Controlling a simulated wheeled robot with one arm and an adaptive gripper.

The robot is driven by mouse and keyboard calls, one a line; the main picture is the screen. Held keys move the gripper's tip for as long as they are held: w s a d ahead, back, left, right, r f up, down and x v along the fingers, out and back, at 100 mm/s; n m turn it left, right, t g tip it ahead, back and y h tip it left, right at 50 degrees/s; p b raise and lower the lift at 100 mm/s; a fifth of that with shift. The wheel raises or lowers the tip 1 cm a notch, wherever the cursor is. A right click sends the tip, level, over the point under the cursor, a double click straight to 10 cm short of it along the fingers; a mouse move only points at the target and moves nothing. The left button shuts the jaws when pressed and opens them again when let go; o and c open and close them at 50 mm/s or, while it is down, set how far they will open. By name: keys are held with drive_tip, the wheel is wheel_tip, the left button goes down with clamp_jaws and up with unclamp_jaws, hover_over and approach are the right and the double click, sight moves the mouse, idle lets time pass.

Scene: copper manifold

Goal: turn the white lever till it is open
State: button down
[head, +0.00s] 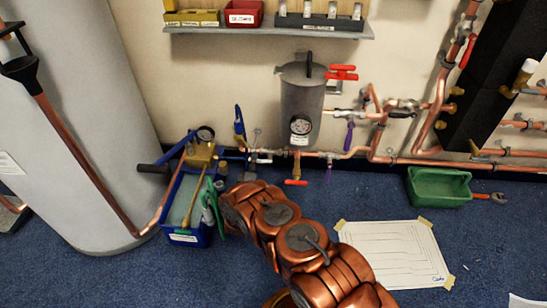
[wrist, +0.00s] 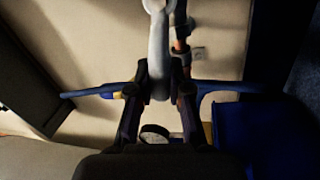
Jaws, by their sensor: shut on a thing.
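A pale grey-white lever (wrist: 158,50) stands upright in the middle of the wrist view, with a rounded end at the top. My gripper (wrist: 161,78) is shut on it, one dark finger on each side. The lever's lower part is hidden between the fingers. In the head view my gripper is hidden behind my copper-coloured arm, close to the pipework at the wall. I cannot pick out the white lever for sure in the head view, so how far it is turned is unclear.
A blue crate (head: 172,229) with tools stands left of my arm. A grey tank (head: 302,104) with a gauge and red handle (head: 342,73) hangs on the wall. Copper pipes (head: 430,161) run right. A green tray (head: 438,187) and paper sheet (head: 395,255) lie on the floor.

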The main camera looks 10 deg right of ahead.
drive_tip(key=shift+s+a+f+n+y+b, duration=0.1)
drive_tip(key=shift+f+n+y+b, duration=0.1)
drive_tip(key=shift+f+n, duration=0.4)
drive_tip(key=shift+s+a+f+n+y+b, duration=0.15)
drive_tip(key=shift+f+n, duration=0.15)
drive_tip(key=shift+n, duration=0.5)
drive_tip(key=shift+w+f, duration=0.1)
drive_tip(key=c, duration=1.3)
unclamp_jaws()
drive_tip(key=shift+o, duration=1.1)
drive_tip(key=shift+w+d+r, duration=0.1)
drive_tip(key=shift+d+r, duration=0.05)
drive_tip(key=shift+r, duration=0.05)
drive_tip(key=v, duration=1.2)
drive_tip(key=shift+f, duration=0.2)
